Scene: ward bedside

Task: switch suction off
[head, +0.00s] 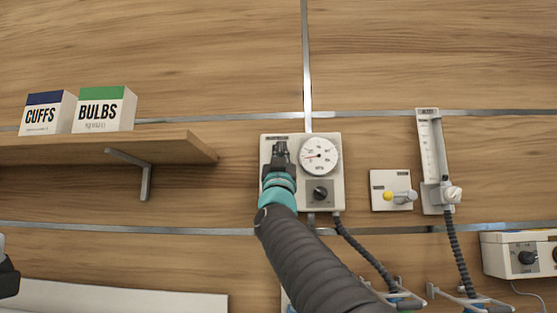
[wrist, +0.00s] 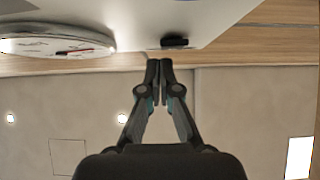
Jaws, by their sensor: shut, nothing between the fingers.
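A pale wall unit (head: 334,207) with a round gauge (head: 319,156) and a black knob (head: 319,191) is in the middle of the head view; its label is too small to read. My gripper (head: 281,146) is in front of the unit's left part, left of the gauge, and hides what is behind it. In the wrist view my gripper (wrist: 159,62) is shut and empty. The unit's face (wrist: 210,15) is above it, with the gauge (wrist: 60,40) at left. A small dark part (wrist: 174,42) on the face is just beyond the fingertips; I cannot tell whether they touch.
Right of the unit are a small plate (head: 378,180) with a yellow-tipped fitting and a flowmeter (head: 427,150). Dark hoses (head: 456,255) hang below. A white control box (head: 500,255) is at far right. A wooden shelf (head: 180,145) with CUFFS (head: 45,113) and BULBS (head: 100,112) boxes is at left.

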